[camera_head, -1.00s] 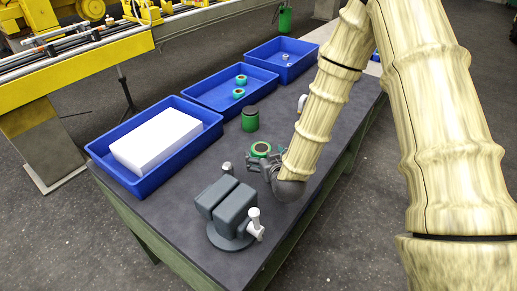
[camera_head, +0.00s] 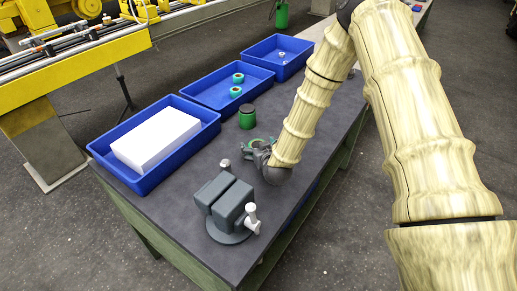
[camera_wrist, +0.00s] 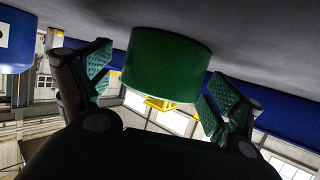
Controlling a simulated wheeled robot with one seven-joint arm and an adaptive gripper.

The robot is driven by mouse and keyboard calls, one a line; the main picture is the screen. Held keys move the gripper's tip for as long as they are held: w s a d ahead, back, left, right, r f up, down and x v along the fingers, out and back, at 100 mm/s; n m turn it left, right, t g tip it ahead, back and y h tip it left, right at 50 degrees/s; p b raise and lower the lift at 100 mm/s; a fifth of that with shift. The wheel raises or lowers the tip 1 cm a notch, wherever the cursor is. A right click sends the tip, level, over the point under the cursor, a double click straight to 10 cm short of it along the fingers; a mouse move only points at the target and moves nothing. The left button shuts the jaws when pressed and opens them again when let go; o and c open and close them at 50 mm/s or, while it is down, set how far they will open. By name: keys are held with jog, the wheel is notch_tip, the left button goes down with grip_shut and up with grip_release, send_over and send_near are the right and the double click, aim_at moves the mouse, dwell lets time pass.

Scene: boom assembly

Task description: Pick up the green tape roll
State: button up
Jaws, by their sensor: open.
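In the wrist view, a plain green round side, which looks like the tape roll (camera_wrist: 166,65), stands between my two open fingers. My gripper is low over the table and holds nothing.
A grey vise (camera_head: 228,204) stands in front. Blue bins (camera_head: 150,187) line the left side, one with a white block (camera_head: 156,139), another with two teal rings (camera_head: 237,85).

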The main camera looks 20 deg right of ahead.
jog(key=c, duration=1.2)
jog(key=shift+r, duration=0.1)
